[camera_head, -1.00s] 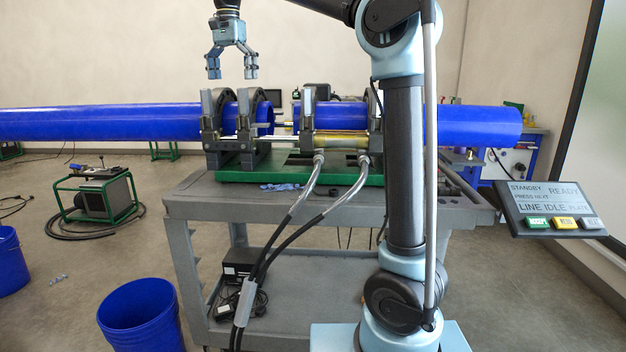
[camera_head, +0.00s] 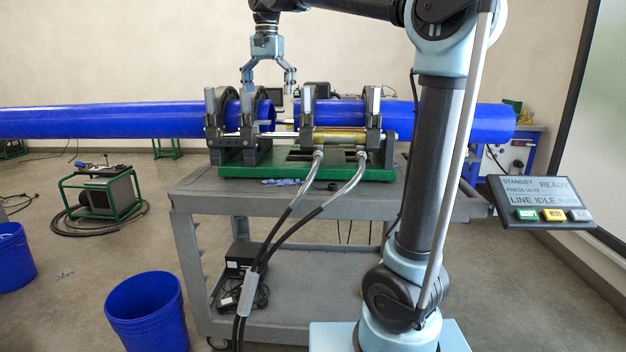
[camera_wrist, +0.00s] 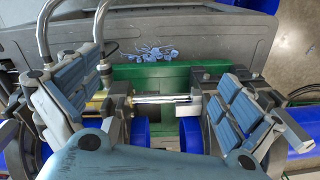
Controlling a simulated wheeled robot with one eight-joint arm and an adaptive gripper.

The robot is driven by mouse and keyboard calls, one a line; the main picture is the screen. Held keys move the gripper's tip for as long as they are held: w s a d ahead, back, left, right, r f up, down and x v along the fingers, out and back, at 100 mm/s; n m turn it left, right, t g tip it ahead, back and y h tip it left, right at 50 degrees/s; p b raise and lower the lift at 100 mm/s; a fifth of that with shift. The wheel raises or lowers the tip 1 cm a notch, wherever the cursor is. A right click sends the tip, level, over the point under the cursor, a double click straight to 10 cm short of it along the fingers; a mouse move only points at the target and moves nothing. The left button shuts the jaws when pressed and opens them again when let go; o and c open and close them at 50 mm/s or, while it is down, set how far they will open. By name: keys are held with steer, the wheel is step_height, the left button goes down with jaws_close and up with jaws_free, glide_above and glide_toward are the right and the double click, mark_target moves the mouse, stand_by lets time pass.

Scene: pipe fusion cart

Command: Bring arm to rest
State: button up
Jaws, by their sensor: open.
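My gripper (camera_head: 268,88) is open and empty. In the head view it points down above the clamp machine, near the gap between the two blue pipes. The left blue pipe (camera_head: 110,122) and the right blue pipe (camera_head: 450,122) lie level in the clamps (camera_head: 216,115), with their ends apart. In the wrist view the two spread fingers of my gripper (camera_wrist: 155,105) frame the machine's rod and the green base (camera_wrist: 155,75) below. The fingertips look apart from the pipes, though the height is hard to judge.
The clamp machine stands on a grey cart (camera_head: 290,195) with hoses hanging in front. A screen with buttons (camera_head: 540,203) is at the right. Blue buckets (camera_head: 147,315) and a green-framed unit (camera_head: 103,193) stand on the floor at left. Blue scraps (camera_wrist: 150,52) lie on the cart.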

steer(key=s+d+f+n+t, duration=0.1)
steer(key=s+d+f, duration=0.3)
steer(key=d+f, duration=0.5)
steer(key=s+d+f+n, duration=0.1)
steer(key=s+d+f, duration=0.4)
steer(key=d+f, duration=0.5)
steer(key=s+d+f+n, duration=0.1)
steer(key=s+d+f, duration=0.5)
steer(key=f, duration=0.5)
steer(key=s+d+f+n, duration=0.1)
steer(key=s+d+f, duration=0.5)
steer(key=f, duration=0.5)
steer(key=shift+s+d+f+t, duration=0.2)
steer(key=shift+s+d+t, duration=0.2)
steer(key=shift+s, duration=0.75)
